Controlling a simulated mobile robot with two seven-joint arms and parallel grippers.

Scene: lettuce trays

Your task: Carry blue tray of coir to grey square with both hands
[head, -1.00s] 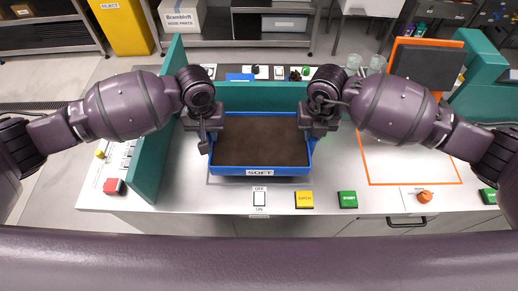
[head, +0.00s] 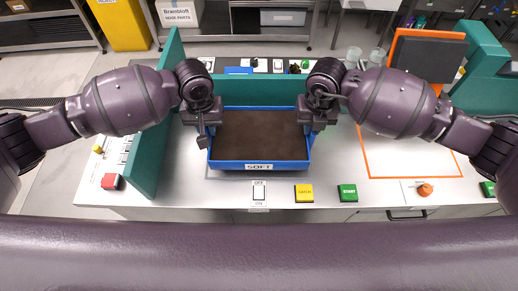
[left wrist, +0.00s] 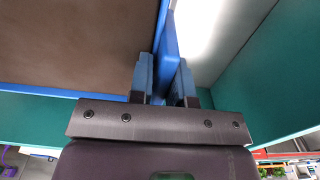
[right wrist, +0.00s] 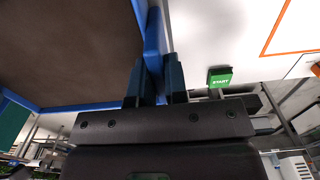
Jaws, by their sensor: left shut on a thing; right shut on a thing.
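The blue tray (head: 230,166) is filled with flat brown coir (head: 262,135) and has a SOFT label on its front wall. It looks level in the middle of the bench. My left gripper (head: 208,122) is shut on its left wall, which shows between the fingers in the left wrist view (left wrist: 166,60). My right gripper (head: 310,120) is shut on its right wall, also between the fingers in the right wrist view (right wrist: 153,55). A thin grey outline (head: 230,179) shows on the bench at the tray's front; the tray hides the rest. Any gap underneath is unclear.
A teal divider (head: 160,135) stands left of the tray, and a teal wall (head: 270,93) runs behind it. Yellow (head: 304,193) and green START (head: 348,192) buttons and a switch (head: 259,192) lie in front. An orange-outlined area (head: 369,165) at right is clear.

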